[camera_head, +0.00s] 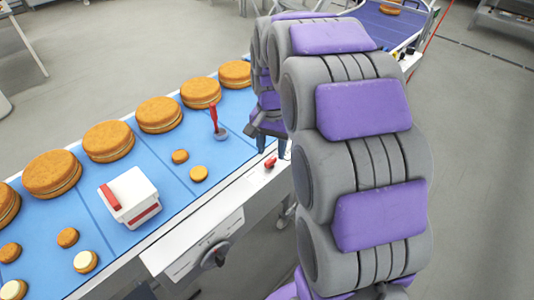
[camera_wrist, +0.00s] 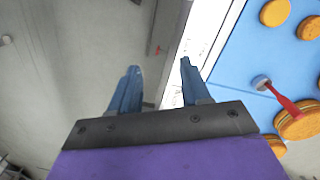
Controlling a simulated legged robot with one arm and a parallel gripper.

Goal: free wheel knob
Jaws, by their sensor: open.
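A grey round wheel with a black knob (camera_head: 220,256) sits on the white side panel (camera_head: 190,262) of the conveyor in the head view. It does not show clearly in the wrist view. My gripper (camera_head: 270,146) is open and empty, behind my arm at the conveyor's near edge, to the right of and beyond the wheel. Its blue fingers stand apart in the wrist view (camera_wrist: 159,66). A small red piece (camera_head: 270,162) on the conveyor's edge is just below the gripper in the head view.
The blue conveyor (camera_head: 175,215) carries several large and small round cakes (camera_head: 110,140). A red stick on a grey base (camera_head: 219,134) and a white box with a red handle (camera_head: 131,202) stand on it. Grey floor (camera_head: 470,150) is open on the right.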

